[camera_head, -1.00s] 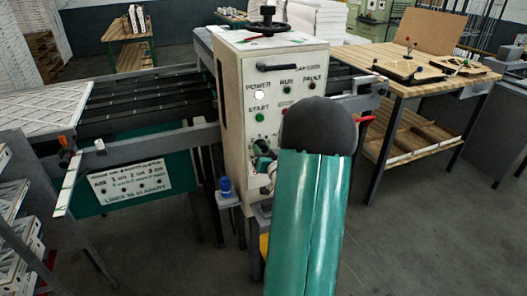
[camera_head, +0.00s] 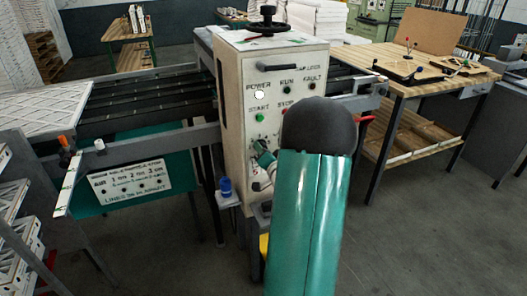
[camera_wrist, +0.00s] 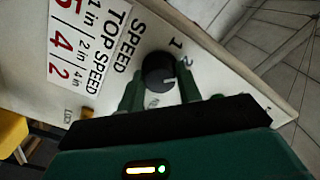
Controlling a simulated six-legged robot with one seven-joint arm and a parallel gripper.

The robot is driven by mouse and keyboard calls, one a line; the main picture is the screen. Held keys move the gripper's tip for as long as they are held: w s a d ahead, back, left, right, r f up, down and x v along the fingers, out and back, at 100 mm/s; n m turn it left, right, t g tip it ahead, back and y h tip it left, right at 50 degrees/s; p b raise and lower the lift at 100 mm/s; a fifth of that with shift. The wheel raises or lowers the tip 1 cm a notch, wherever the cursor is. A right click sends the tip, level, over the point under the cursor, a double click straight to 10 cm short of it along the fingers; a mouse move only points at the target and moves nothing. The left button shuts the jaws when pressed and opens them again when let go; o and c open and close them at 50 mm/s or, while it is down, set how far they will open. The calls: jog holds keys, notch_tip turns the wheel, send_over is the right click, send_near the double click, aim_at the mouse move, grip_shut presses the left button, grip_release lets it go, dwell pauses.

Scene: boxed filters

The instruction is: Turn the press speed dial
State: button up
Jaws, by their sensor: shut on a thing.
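The press speed dial (camera_wrist: 158,68) is a round black knob with a white mark, on the cream press panel (camera_wrist: 215,65) in the wrist view. The numbers 1 and 2 are printed beside it. The white mark lies on the dial's lower right part. My gripper (camera_wrist: 159,84) is shut on the dial, one green finger on each side. In the head view my gripper (camera_head: 262,148) is at the front of the press cabinet (camera_head: 235,110), below the START button; my arm hides part of the panel and the dial.
A printed TOP SPEED label (camera_wrist: 85,45) is beside the dial. The cabinet front also has a bar handle (camera_head: 290,67), a START button (camera_head: 260,118) and lamps. A wooden workbench (camera_head: 410,85) stands at the right. Open floor lies at the front right.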

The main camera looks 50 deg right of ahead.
jog(key=o, duration=1)
jog(key=shift+s, duration=0.1)
jog(key=v, duration=1.3)
jog(key=shift+s+a, duration=0.2)
jog(key=shift+s, duration=0.05)
